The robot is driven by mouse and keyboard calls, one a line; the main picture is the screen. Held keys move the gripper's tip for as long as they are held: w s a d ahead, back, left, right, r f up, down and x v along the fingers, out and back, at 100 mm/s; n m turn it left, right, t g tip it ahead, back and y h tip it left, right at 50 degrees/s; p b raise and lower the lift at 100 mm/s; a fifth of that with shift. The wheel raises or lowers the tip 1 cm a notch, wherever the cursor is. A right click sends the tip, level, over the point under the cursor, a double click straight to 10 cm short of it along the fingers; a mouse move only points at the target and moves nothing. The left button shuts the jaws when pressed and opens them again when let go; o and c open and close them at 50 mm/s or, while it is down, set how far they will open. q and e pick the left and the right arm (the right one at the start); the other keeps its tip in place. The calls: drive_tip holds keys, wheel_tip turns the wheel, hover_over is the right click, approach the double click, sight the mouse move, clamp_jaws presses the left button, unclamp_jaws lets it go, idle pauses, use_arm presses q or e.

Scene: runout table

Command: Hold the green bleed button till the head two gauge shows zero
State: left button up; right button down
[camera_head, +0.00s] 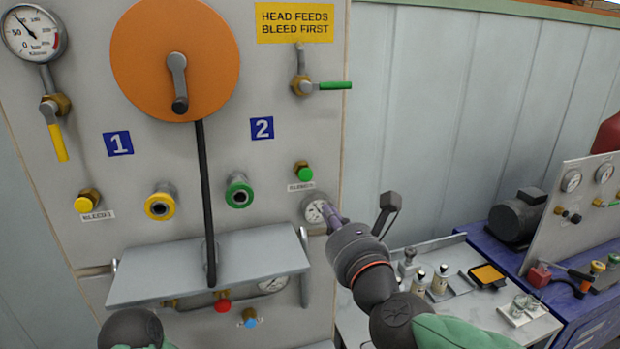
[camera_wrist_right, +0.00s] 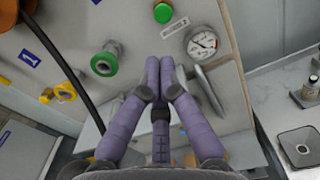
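The green bleed button (camera_head: 302,171) sits on the panel above a small label, right of centre. It also shows in the right wrist view (camera_wrist_right: 163,13), beside a label reading bleed 2. The small white gauge (camera_head: 315,209) is just below it and shows larger in the right wrist view (camera_wrist_right: 202,42); its reading is too small to tell surely. My right gripper (camera_head: 335,213) has its purple fingers together and empty, in front of the panel near the gauge. In the right wrist view its fingertips (camera_wrist_right: 160,60) appear below the button, apart from it.
A green-ringed fitting (camera_head: 239,194) is left of the button. A grey shelf (camera_head: 215,268) juts out below. A green-handled valve (camera_head: 322,86) is above. A yellow button (camera_head: 87,201) is at far left. A side bench with small parts stands right.

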drive_tip(key=a, duration=0.1)
drive_tip(key=p, duration=0.2)
approach(303, 173)
drive_tip(key=x, duration=0.7)
drive_tip(key=shift+f, duration=0.4)
drive_tip(key=shift+a, duration=0.1)
drive_tip(key=shift+b+x, duration=0.65)
drive_tip(key=shift+x, duration=0.1)
drive_tip(key=shift+r, duration=0.35)
idle(0.5)
